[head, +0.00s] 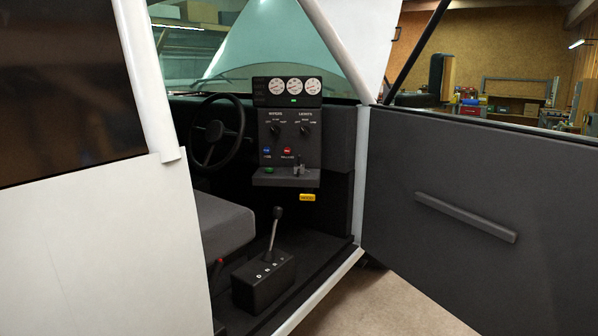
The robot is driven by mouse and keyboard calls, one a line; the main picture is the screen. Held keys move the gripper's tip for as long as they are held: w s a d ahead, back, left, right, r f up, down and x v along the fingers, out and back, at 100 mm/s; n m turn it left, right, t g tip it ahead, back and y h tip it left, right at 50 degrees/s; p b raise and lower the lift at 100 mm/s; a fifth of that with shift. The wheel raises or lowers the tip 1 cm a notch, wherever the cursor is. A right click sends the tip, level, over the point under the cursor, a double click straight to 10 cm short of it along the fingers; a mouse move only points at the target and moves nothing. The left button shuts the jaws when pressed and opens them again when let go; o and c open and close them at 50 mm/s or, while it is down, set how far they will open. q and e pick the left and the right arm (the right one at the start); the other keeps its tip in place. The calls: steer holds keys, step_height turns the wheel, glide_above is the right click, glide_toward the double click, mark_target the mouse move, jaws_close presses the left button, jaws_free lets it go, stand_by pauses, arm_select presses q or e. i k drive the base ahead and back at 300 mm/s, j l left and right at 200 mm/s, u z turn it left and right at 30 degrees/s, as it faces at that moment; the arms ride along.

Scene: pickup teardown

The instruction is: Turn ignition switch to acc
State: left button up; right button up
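The dash panel (312,140) stands inside the open cab, right of the steering wheel. Two dark rotary knobs, a left knob (276,130) and a right knob (304,129), sit on its upper part under small white lettering. A small grey upright part (300,166) stands at the panel's lower ledge. I cannot tell which of these is the ignition switch; the lettering is too small to read surely, so its position is unclear. Neither of my grippers is in view.
A blue button (267,151), red button (287,151) and yellow tag (307,197) are near the knobs. The steering wheel (216,132), seat (220,226) and shifter (274,232) fill the cab's left and floor. The open door (470,215) stands at right.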

mark_target(298, 170)
steer(key=i+l, duration=0.25)
steer(key=i, duration=0.3)
steer(key=i+l+u, duration=0.15)
steer(key=i+l, duration=0.15)
steer(key=i, duration=0.25)
steer(key=i+l, duration=0.35)
steer(key=i, duration=0.2)
steer(key=i+l+u, duration=0.1)
steer(key=i+l, duration=0.2)
steer(key=i, duration=0.25)
